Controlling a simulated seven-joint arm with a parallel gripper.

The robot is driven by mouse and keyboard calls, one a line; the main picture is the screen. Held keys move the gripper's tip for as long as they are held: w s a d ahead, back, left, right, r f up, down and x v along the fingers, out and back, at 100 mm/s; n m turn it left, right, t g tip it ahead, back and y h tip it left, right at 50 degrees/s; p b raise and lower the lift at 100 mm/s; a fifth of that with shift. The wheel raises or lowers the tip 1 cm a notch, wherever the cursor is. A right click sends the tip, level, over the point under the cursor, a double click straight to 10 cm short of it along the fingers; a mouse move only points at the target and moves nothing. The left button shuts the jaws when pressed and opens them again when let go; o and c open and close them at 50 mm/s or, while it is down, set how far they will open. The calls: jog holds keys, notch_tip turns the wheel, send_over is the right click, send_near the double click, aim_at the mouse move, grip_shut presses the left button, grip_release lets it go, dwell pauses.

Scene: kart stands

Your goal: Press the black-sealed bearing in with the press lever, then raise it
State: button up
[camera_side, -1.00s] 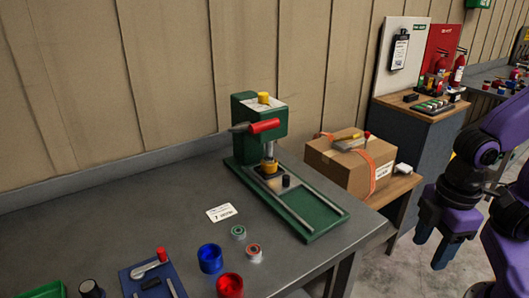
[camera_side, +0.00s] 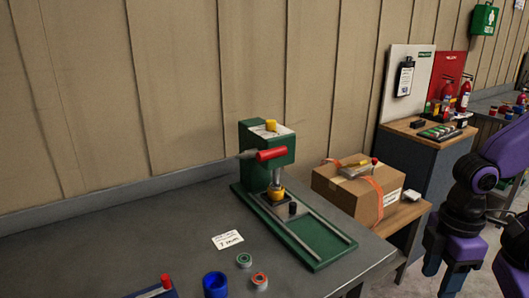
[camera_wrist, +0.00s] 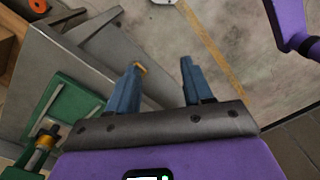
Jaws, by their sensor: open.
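The green press (camera_side: 250,140) stands on the bench, with its red-handled lever (camera_side: 271,154) roughly level across the upper body. Its ram and a yellow piece (camera_side: 277,191) are above the base. I cannot make out the black-sealed bearing; a small black cylinder (camera_side: 293,208) stands on the press base. Part of the press also shows at the lower left of the wrist view (camera_wrist: 75,107). My gripper (camera_side: 442,268) is open and empty, well to the right of the press, beyond the bench edge. Its two blue fingers are apart in the wrist view (camera_wrist: 162,67).
A teal-ringed bearing (camera_side: 244,260), an orange-ringed bearing (camera_side: 260,281), a blue cup (camera_side: 215,285) and a white card (camera_side: 227,240) lie in front of the press. A cardboard box (camera_side: 345,197) stands right of it. Floor (camera_wrist: 225,60) is under my gripper.

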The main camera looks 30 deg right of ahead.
jog(key=w+a+r+m+g+y, duration=0.1)
jog(key=w+a+r+m+g, duration=0.1)
jog(key=w+a+m+g, duration=0.3)
jog(key=m+t+y, duration=0.6)
jog(key=m+y, duration=1.1)
jog(key=m, duration=0.1)
send_near(278, 152)
jog(key=a, duration=0.3)
jog(key=w+a, duration=0.1)
jog(key=a, duration=0.7)
jog(key=shift+w, duration=0.15)
jog(key=shift+f, duration=0.15)
grip_shut()
